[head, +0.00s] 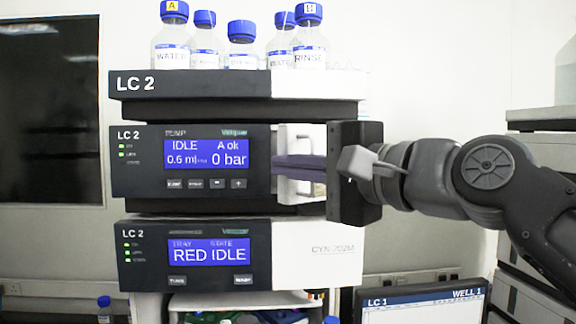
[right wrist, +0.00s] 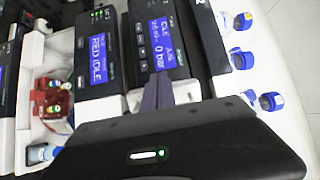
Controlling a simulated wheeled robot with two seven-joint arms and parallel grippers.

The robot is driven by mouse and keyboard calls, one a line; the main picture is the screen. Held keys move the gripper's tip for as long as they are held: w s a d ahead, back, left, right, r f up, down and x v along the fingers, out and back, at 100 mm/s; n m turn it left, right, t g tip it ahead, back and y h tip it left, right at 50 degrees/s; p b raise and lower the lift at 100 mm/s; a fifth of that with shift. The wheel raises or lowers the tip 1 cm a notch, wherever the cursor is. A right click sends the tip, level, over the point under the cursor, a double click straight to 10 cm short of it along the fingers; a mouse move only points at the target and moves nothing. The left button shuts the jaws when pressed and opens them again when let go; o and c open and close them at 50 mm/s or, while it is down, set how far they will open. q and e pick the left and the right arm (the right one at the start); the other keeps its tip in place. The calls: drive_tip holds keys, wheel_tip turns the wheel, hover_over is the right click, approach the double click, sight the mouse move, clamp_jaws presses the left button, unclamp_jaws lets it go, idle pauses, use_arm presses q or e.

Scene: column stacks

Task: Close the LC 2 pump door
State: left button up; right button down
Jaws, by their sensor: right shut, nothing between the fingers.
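The LC 2 pump (head: 207,160) is the middle module of the stack in the head view, its screen reading IDLE and 0 bar. It also shows in the right wrist view (right wrist: 160,42). White parts of the pump door area (head: 297,190) show right of the screen, above and below my fingers. My right gripper (head: 285,167) is shut and empty, its fingers pointing left across this area, close to the dark front panel. Its fingers show in the right wrist view (right wrist: 153,95). My gripper body hides the pump's right side; I cannot tell the door's angle or contact.
Several blue-capped bottles (head: 241,52) stand on top of the stack. Another LC 2 module (head: 190,256) reading RED IDLE sits below the pump. An LC 1 monitor (head: 420,306) is at the lower right. A dark panel (head: 50,110) is on the left wall.

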drive_tip(key=b+v, duration=0.2)
drive_tip(key=v, duration=0.6)
drive_tip(key=shift+b, duration=0.3)
drive_tip(key=shift+w, duration=0.15)
